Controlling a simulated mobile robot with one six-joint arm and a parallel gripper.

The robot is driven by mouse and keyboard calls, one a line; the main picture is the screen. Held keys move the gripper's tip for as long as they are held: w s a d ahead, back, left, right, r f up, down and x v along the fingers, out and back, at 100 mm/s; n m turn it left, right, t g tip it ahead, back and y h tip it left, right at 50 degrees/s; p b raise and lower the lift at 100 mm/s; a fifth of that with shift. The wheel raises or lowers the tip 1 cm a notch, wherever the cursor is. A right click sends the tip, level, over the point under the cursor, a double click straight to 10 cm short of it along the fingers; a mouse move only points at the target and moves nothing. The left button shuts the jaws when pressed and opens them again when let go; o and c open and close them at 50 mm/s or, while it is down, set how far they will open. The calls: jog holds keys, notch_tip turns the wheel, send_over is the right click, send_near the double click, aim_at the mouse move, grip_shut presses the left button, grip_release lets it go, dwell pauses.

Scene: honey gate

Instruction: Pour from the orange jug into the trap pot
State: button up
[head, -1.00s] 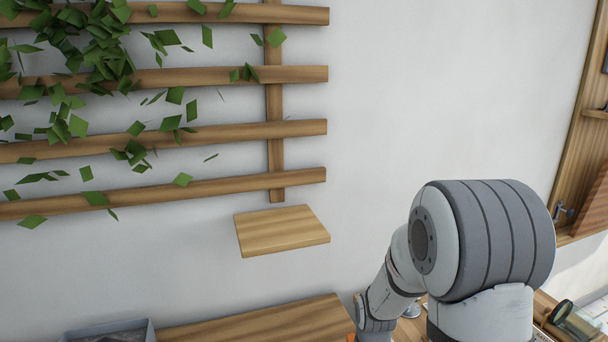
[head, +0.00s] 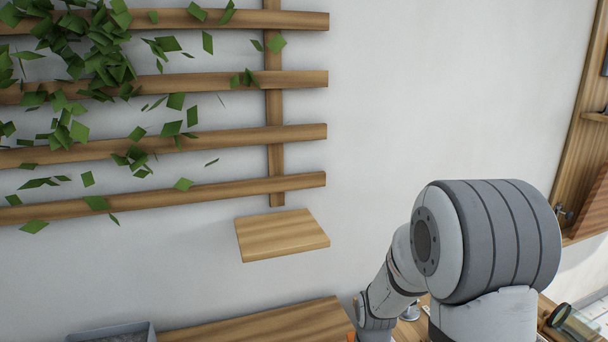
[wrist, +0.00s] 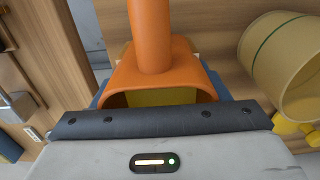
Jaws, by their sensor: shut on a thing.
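In the wrist view the orange jug (wrist: 150,38) is directly in front of my gripper (wrist: 160,95), which is shut on it. An upright orange part of the jug rises to the top edge, and a wide orange rim with a yellow interior shows below it. The dark gripper body covers the lower part of the jug. In the head view only a sliver of orange (head: 350,337) shows at the bottom edge, beside my arm. I cannot identify the trap pot for sure in either view.
In the wrist view a tan cylinder (wrist: 285,62) with a green band is at right, above a yellow object (wrist: 297,130). In the head view a small wooden shelf (head: 282,236) is below a leafy trellis (head: 230,187). A grey tray (head: 148,332) is at bottom left.

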jog(key=shift+r, duration=0.15)
notch_tip(320, 180, up, 6)
jog(key=p, duration=0.4)
dwell(0.7)
